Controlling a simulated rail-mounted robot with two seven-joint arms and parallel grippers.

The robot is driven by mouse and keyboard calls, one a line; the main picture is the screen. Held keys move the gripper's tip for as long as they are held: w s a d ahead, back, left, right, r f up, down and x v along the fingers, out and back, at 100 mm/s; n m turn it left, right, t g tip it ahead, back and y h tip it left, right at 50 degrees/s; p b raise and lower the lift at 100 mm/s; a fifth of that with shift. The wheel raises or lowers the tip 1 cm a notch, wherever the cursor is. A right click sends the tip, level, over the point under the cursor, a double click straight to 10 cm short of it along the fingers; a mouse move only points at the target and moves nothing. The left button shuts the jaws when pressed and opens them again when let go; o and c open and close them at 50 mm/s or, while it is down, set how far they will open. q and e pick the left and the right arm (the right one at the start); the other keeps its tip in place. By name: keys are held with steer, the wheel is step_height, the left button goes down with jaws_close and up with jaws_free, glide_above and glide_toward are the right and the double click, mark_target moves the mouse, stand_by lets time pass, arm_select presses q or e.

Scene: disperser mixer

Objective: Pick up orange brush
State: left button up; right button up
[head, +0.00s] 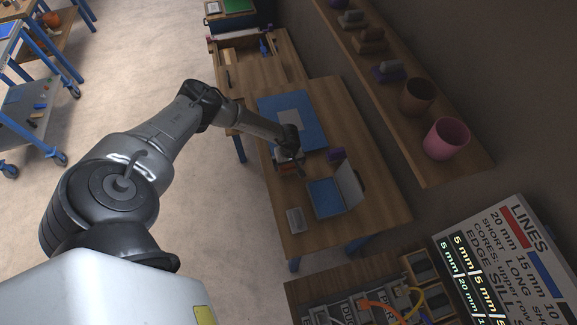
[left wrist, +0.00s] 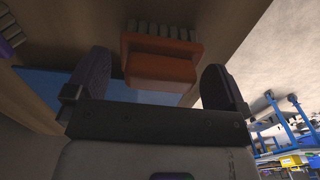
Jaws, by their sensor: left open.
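The orange brush (left wrist: 158,68) shows in the left wrist view, with an orange block body and a row of pale bristle tufts along its top edge. My left gripper (left wrist: 156,82) is open, with one dark finger on each side of the brush in that view. Whether the fingers touch it I cannot tell. In the head view my left gripper (head: 289,157) is low over the wooden table (head: 262,157), and the brush is mostly hidden by it. My right gripper is not in view.
A blue mat (head: 314,127) lies behind the gripper. A wall shelf with a pink cup (head: 446,138) runs along the right.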

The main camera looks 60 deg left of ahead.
arm_select(q)
steer(key=shift+f, duration=1.1)
steer(key=c, duration=0.8)
